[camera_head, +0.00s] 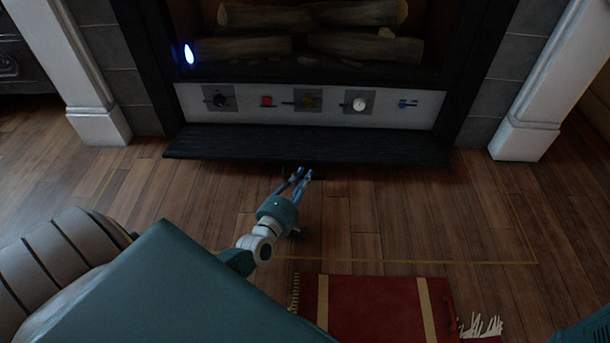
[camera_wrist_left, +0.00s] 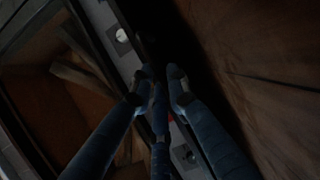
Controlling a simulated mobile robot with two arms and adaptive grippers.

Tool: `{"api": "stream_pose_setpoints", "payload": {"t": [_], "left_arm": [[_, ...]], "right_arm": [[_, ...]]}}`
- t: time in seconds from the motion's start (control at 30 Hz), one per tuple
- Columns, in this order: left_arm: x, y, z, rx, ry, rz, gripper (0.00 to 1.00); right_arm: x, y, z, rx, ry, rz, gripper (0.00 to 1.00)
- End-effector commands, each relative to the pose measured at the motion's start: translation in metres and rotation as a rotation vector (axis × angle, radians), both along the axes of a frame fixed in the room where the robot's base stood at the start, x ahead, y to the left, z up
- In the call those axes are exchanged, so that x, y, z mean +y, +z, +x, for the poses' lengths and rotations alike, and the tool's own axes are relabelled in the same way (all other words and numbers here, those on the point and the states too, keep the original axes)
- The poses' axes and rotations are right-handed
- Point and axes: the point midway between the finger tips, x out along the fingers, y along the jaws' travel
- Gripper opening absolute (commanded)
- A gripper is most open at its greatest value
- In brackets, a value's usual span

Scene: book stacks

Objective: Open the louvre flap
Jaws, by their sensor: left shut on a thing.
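The louvre flap (camera_head: 380,150) is a dark ribbed panel at the foot of the fireplace. It is swung down and lies out nearly flat, low over the wooden floor, with the control panel (camera_head: 335,104) bare behind it. My left gripper (camera_head: 300,174) is at the middle of the flap's front edge and shut on it. The exact grip is hidden by the fingers. In the left wrist view my left gripper's fingers (camera_wrist_left: 158,82) are close together at the dark flap edge, in shadow. My right gripper is not in view.
Logs (camera_head: 365,47) lie above. A red rug (camera_head: 380,310) lies in front. White pillars (camera_head: 90,115) flank the fireplace.

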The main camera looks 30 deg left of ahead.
Motion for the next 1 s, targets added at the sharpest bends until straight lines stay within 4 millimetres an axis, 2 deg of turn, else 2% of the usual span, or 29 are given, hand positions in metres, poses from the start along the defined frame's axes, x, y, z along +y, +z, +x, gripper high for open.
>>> {"api": "stream_pose_setpoints", "payload": {"t": [0.2, 0.67, 0.7, 0.8, 1.0], "left_arm": [[0.002, -0.013, 0.0, -0.001, 0.003, 0.004, 0.0], [0.001, -0.019, -0.002, 0.009, 0.002, 0.001, 0.0], [0.001, -0.019, -0.002, 0.009, 0.002, 0.001, 0.19], [0.001, -0.02, -0.002, 0.01, 0.001, -0.001, 0.35], [-0.002, -0.02, -0.003, 0.011, -0.002, -0.001, 0.35]], "right_arm": [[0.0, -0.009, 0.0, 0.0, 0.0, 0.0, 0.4], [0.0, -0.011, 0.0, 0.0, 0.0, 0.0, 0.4], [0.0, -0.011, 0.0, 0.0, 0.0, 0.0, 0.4], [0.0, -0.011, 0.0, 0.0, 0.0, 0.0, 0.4], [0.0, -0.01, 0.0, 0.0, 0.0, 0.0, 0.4]]}}
